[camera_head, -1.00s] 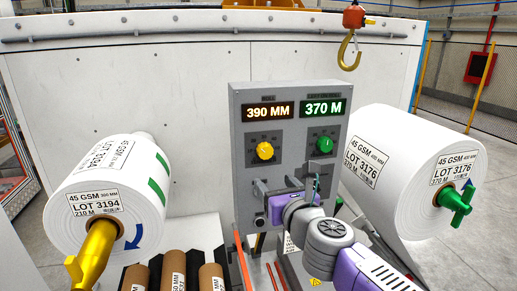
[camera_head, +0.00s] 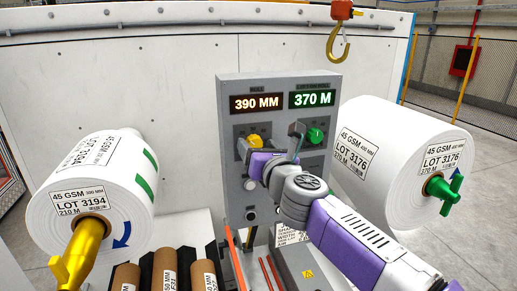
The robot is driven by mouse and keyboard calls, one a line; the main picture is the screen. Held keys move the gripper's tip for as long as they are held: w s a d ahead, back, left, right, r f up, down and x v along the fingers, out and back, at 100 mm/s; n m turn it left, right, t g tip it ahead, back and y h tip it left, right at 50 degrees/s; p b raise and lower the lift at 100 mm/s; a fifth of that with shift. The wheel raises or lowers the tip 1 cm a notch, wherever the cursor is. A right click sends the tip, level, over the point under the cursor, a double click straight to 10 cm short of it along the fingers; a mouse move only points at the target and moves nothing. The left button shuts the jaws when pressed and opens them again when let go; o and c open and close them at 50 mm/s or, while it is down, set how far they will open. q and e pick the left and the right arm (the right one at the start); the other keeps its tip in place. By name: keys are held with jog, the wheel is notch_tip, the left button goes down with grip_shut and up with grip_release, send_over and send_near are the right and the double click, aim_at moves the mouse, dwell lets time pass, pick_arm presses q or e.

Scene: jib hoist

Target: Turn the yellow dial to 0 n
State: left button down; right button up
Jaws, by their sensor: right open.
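The yellow dial (camera_head: 255,140) is on the grey control panel (camera_head: 232,195), below a display (camera_head: 257,103) reading 390 MM in orange. My right gripper (camera_head: 271,142) is in front of the panel at the dial's height, open and empty. One finger overlaps the dial's lower left and the other stands to its right, between it and the green dial (camera_head: 316,135). I cannot tell whether it touches the yellow dial. The dial's lower part and its pointer are hidden. My left gripper is out of view.
A display (camera_head: 312,98) reads 370 M in green. Paper rolls stand at left (camera_head: 95,190) and right (camera_head: 400,155), with a yellow handle (camera_head: 80,250) and a green handle (camera_head: 447,192). Cardboard cores (camera_head: 165,270) lie below. A yellow hook (camera_head: 338,45) hangs above.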

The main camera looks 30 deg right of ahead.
jog(key=c, duration=1.1)
jog(key=shift+o, duration=0.2)
jog(key=shift+n, duration=0.3)
jog(key=n+p, duration=0.2)
jog(key=shift+r+n, duration=0.1)
jog(key=shift+n, duration=0.2)
jog(key=n+p, duration=0.2)
jog(key=n, duration=0.3)
jog(key=shift+a+g+p, duration=0.1)
jog(key=shift+g+p, duration=0.2)
jog(key=n+p, duration=0.2)
jog(key=n, duration=0.3)
jog(key=shift+p, duration=0.35)
jog(key=shift+n+h+p, duration=0.4)
jog(key=shift+n+p, duration=0.4)
jog(key=shift+n, duration=1.2)
